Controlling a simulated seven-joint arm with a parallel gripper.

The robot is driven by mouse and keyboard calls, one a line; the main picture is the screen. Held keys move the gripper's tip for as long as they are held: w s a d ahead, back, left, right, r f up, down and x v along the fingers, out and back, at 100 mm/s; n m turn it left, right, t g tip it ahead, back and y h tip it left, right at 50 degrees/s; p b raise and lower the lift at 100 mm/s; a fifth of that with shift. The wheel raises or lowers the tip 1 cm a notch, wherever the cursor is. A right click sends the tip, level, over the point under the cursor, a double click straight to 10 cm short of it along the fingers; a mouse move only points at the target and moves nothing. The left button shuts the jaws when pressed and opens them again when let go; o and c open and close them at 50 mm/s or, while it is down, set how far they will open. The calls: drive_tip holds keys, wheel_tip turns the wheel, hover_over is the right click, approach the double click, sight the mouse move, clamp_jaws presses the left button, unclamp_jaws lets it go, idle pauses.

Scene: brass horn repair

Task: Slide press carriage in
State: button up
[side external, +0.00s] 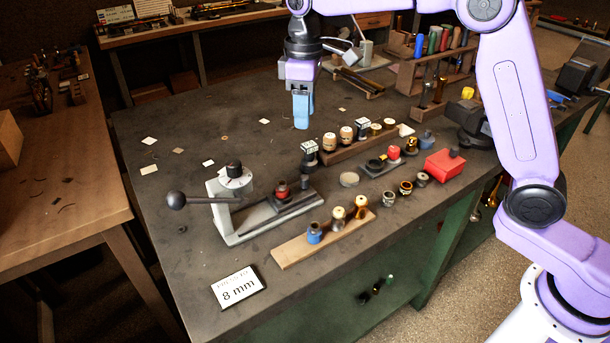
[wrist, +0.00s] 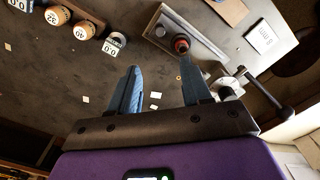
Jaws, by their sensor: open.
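The press (side external: 236,183) stands on the dark bench at centre left, with a black-knobbed lever (side external: 176,199) reaching left. Its carriage (side external: 284,194) sits on the grey rail to the right of the press column and carries a red and dark piece. In the wrist view the press (wrist: 228,85) is at the right, with the rail (wrist: 187,34) and the red-brown piece (wrist: 181,45) just beyond my fingertips. My gripper (side external: 301,124) hangs above the bench behind the press, apart from it. Its blue fingers (wrist: 160,72) are spread and empty.
A wooden rack (side external: 352,146) with several round parts stands right of the press. A front wooden block (side external: 333,238) holds several more. A card reading 8 mm (side external: 238,287) lies near the front edge. A red box (side external: 440,165) is at the right.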

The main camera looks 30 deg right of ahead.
sight(305, 177)
wheel_tip(305, 177, down, 17)
drive_tip(key=shift+f, duration=0.15)
idle(0.5)
